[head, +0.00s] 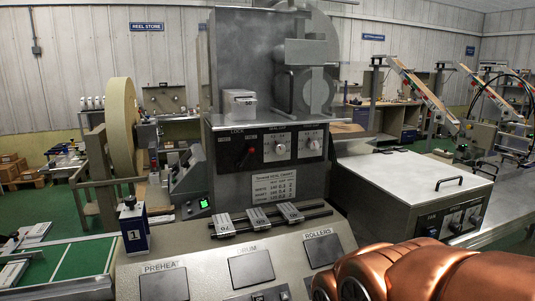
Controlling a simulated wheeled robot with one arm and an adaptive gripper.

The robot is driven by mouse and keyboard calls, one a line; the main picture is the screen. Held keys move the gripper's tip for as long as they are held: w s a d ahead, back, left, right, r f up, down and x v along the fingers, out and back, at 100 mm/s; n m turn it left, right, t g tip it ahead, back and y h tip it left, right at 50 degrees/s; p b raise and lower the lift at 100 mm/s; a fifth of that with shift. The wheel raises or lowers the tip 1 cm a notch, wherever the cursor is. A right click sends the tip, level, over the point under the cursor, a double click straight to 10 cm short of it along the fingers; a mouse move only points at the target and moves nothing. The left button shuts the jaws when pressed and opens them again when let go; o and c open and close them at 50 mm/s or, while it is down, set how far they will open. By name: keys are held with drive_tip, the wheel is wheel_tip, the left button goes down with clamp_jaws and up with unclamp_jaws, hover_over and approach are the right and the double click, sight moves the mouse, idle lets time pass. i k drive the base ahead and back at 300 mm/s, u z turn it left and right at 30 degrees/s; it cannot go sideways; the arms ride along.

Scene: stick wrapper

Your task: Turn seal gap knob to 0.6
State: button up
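A dark control panel (266,148) faces me on the front of the grey machine. On it are a red lever or knob (247,152) under a label that reads LOCK, and two pale dial plates with knobs, one in the middle (281,148) and one at the right (314,142). The small lettering over the dials is too blurred to tell surely which is the seal gap knob, and their settings cannot be read. A chart plate (273,187) with rows of small numbers is below the panel. My copper-coloured arm fills the lower right; my gripper is not in view.
Below the chart, several numbered pieces (290,212) sit on a dark rail. A sloped console (240,258) carries plates marked PREHEAT, DRUM and ROLLERS. A grey box with a handle (415,187) and knobs stands at right. A blue block marked 1 (134,225) stands at left.

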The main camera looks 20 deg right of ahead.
sight(280, 149)
drive_tip(key=u, duration=0.7)
drive_tip(key=i, duration=0.5)
